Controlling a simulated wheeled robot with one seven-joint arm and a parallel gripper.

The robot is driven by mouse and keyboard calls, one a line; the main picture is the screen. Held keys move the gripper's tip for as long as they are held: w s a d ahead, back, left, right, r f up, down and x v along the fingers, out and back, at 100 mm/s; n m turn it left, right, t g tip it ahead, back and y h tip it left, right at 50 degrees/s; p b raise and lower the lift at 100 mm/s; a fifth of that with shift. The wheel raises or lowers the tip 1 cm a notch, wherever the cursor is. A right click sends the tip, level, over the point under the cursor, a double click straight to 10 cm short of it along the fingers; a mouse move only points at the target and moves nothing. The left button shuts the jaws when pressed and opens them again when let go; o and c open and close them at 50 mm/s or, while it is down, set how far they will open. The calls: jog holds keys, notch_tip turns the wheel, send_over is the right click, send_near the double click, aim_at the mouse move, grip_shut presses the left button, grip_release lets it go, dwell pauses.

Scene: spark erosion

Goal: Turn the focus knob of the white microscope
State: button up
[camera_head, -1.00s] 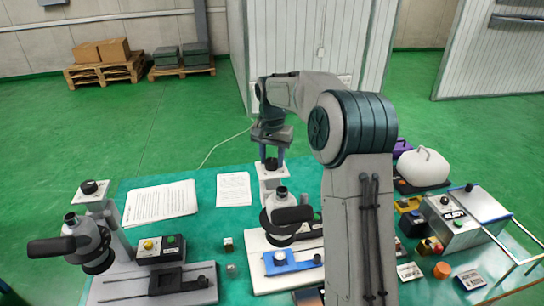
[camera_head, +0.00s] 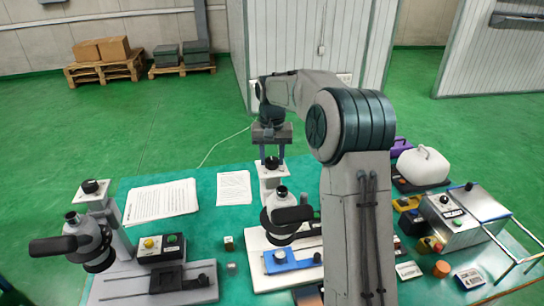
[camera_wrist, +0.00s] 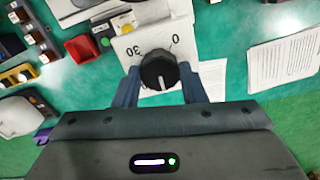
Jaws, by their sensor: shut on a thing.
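The white microscope (camera_head: 286,215) stands on a white base on the bench, in the middle of the head view. Its black focus knob (camera_head: 272,163) sits on a white plate at the top of the column. My gripper (camera_head: 271,153) points straight down over the knob, its fingers on either side. In the wrist view the knob (camera_wrist: 158,72) sits between the two blue fingertips of my gripper (camera_wrist: 159,84), which are shut on it. A pale line on the knob points toward the gripper's palm.
A grey microscope (camera_head: 90,242) with a similar knob (camera_head: 90,186) stands at the left. Papers (camera_head: 160,202) lie between them. A metal control box (camera_head: 452,222), a white canister (camera_head: 423,166) and small items crowd the right. A blue fixture (camera_head: 292,262) sits on the white base.

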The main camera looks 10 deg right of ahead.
aim_at(272, 160)
jog(key=o, duration=1)
jog(key=shift+r+b, duration=0.45)
jog(key=shift+r, duration=6.5)
jog(key=shift+s, duration=0.1)
